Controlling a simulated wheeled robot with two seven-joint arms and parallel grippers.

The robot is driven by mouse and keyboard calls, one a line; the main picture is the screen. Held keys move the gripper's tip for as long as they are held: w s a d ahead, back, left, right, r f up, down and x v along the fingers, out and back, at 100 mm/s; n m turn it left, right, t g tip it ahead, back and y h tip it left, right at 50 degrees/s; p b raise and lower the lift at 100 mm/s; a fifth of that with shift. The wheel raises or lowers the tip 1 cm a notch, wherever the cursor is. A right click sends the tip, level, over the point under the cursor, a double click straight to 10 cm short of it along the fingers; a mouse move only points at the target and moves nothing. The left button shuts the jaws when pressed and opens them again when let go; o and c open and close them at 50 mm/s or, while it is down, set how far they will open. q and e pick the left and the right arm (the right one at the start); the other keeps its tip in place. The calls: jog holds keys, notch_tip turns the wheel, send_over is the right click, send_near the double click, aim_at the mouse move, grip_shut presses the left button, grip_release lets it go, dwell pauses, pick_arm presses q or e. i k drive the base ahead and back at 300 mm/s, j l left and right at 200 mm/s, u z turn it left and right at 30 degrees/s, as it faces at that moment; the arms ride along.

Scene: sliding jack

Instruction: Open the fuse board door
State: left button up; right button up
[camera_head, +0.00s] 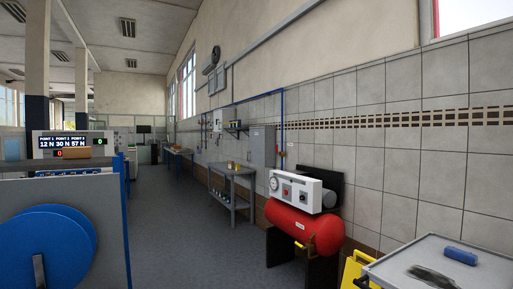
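A tall grey box (263,147) hangs on the tiled right wall, beyond the red compressor. It may be the fuse board, but I cannot tell for sure at this distance. Its front looks shut, and no handle can be made out. Neither of my grippers is in view.
A red compressor tank (304,230) with a white control panel (295,190) stands by the right wall. A grey cart (490,270) is at the lower right. A machine with a blue disc (45,250) is at the left. A grey workbench (232,190) stands farther back. The middle floor (195,245) is clear.

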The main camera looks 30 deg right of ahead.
aim_at(258, 136)
jog(key=i+l+z, duration=0.25)
jog(key=i, duration=0.15)
jog(key=i+l+z, duration=0.1)
jog(key=i+z, duration=0.2)
jog(key=i+l, duration=0.15)
jog(key=i, duration=0.75)
jog(key=i+l, duration=0.15)
jog(key=i, duration=0.8)
jog(key=i+u, duration=0.25)
jog(key=i, duration=1.3)
jog(key=i+l+z, duration=0.1)
jog(key=i+z, duration=0.25)
jog(key=i, duration=0.4)
jog(key=i+j+z, duration=0.1)
jog(key=i+z, duration=0.25)
jog(key=i, duration=0.4)
jog(key=i+l+u, duration=0.1)
jog(key=i+u, duration=0.2)
jog(key=i, duration=1.15)
